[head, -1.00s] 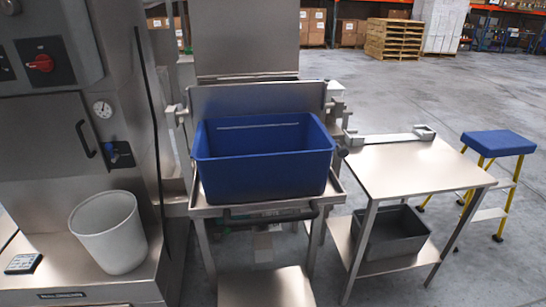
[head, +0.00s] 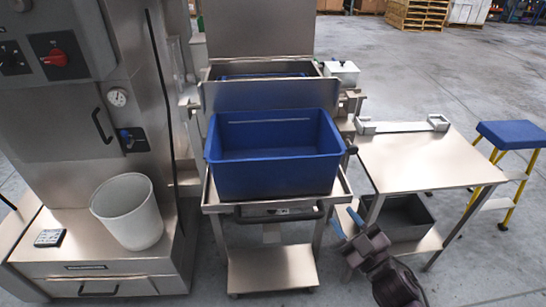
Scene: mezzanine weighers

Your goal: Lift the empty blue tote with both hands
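The blue tote (head: 275,178) sits upright and empty on the steel cart (head: 212,196) in the middle of the head view. Its inside is bare. My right gripper (head: 346,222) is in view at the lower right of the tote, beside the cart. Its two blue fingertips are apart with nothing between them, and it does not touch the tote. My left gripper is not in view.
A steel side table (head: 420,160) stands right of the cart, with a grey bin (head: 405,218) on its lower shelf. A blue-topped step stool (head: 512,133) is farther right. A white bucket (head: 128,212) stands on the machine's ledge at left. Open floor lies beyond.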

